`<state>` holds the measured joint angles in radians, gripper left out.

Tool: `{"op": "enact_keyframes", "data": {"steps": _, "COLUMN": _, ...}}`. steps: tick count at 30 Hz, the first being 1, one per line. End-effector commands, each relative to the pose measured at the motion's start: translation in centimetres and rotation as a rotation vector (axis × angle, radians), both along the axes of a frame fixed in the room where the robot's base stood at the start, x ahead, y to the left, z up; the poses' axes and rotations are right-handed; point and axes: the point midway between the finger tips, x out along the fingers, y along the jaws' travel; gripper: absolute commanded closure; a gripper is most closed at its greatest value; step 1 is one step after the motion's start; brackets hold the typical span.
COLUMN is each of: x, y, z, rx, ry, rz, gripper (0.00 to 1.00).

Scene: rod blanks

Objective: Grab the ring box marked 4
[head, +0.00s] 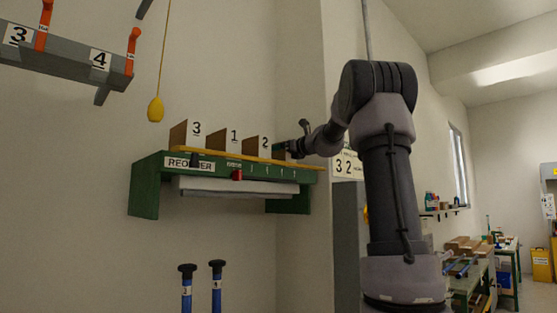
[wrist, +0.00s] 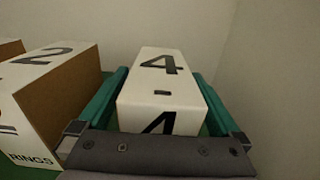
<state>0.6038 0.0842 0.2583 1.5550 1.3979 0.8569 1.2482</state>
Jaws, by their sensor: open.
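The ring box marked 4 (wrist: 150,80) is white with a black 4 on its top and another on its near face. In the wrist view it lies between the two green fingers of my gripper (wrist: 160,90). The fingers are open, one along each side of the box; I cannot tell whether either touches it. In the head view my gripper (head: 284,148) is at the right end of the green shelf, and I cannot make out box 4 there.
The ring box marked 2 (wrist: 65,85) stands close on the left in the wrist view. Boxes 3 (head: 196,133), 1 (head: 234,139) and 2 (head: 264,146) stand in a row on the green shelf (head: 147,185). A yellow pendant (head: 155,110) hangs above its left end.

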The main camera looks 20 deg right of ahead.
Motion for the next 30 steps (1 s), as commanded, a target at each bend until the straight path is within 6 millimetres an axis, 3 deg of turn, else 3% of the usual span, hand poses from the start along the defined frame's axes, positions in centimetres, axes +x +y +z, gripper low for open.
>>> {"op": "enact_keyframes", "data": {"steps": 3, "x": 0.0, "y": 0.0, "z": 0.0, "rx": 0.000, "ry": 0.000, "rz": 0.000, "gripper": 0.04}}
{"op": "enact_keyframes", "data": {"steps": 9, "x": 0.0, "y": 0.0, "z": 0.0, "rx": 0.000, "ry": 0.000, "rz": 0.000, "gripper": 0.80}}
{"op": "enact_keyframes", "data": {"steps": 11, "x": -0.1, "y": 0.0, "z": 0.1, "rx": -0.001, "ry": 0.000, "rz": 0.000, "gripper": 0.98}}
{"op": "enact_keyframes", "data": {"steps": 22, "x": 0.0, "y": 0.1, "z": 1.0, "rx": -0.002, "ry": -0.002, "rz": 0.002, "gripper": 0.98}}
{"op": "enact_keyframes", "data": {"steps": 30, "x": 0.0, "y": 0.1, "z": 5.9, "rx": -0.003, "ry": -0.004, "rz": 0.002, "gripper": 0.98}}
